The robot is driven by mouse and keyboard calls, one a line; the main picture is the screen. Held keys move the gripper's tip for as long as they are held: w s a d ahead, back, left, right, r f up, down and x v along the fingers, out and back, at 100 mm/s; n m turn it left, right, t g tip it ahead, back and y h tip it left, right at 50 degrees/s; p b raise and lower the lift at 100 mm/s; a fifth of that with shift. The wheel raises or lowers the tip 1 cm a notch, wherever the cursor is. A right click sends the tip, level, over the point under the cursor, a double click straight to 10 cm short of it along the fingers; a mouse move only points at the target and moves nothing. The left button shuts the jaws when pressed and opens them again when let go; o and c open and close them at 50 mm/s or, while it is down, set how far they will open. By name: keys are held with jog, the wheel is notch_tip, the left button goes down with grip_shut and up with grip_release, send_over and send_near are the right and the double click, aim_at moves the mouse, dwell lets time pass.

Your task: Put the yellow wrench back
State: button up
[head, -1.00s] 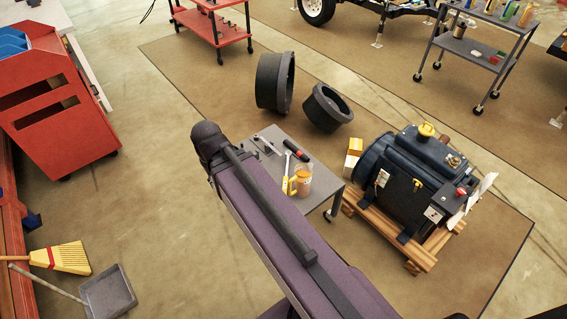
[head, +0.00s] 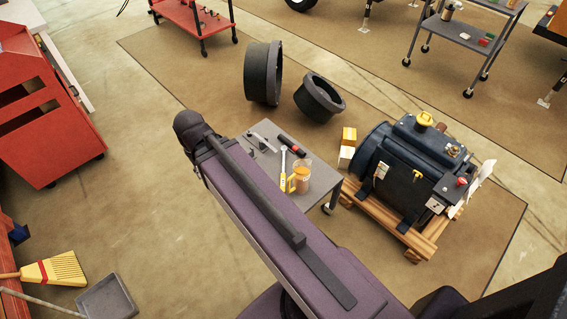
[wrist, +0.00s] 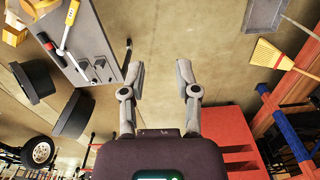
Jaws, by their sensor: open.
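The yellow wrench (head: 283,170) lies on a small grey table (head: 318,179), with its yellow handle toward the near edge, beside a clear jar with orange contents (head: 302,177). In the wrist view the wrench (wrist: 71,13) shows at the upper left on the grey table (wrist: 92,32). My gripper (wrist: 161,72) is open and empty, apart from the wrench. In the head view my arm crosses in front of part of the table, and my gripper is not seen there.
A black-and-red tool (head: 291,146) lies near the wrench. A blue machine on a wooden pallet (head: 412,238) stands right of the table, and two black rings (head: 263,75) stand behind. A red cabinet (head: 48,105), broom (head: 55,270) and dustpan (head: 106,299) are at left.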

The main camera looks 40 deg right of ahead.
jog(key=w+d+f+m+h+b, duration=0.2)
jog(key=w+d+f+b, duration=0.3)
jog(key=d+f+b, duration=0.6)
jog(key=w+d+f+m+h+b, duration=0.2)
jog(key=w+d+f+b, duration=0.3)
jog(key=d+f+b, duration=0.7)
jog(key=w+d+f+m+h+b, duration=0.2)
jog(key=w+d+f+b, duration=0.3)
jog(key=d+f+b, duration=0.6)
jog(key=shift+w+d+f+m+t+b, duration=0.3)
jog(key=shift+d+m+b, duration=0.55)
jog(key=shift+b, duration=0.75)
jog(key=shift+f, duration=0.1)
jog(key=b, duration=0.5)
send_near(284, 162)
jog(key=f, duration=0.2)
jog(key=shift+w+d+f+b, duration=0.25)
jog(key=shift+d+f+b, duration=0.95)
jog(key=shift+d+f, duration=0.1)
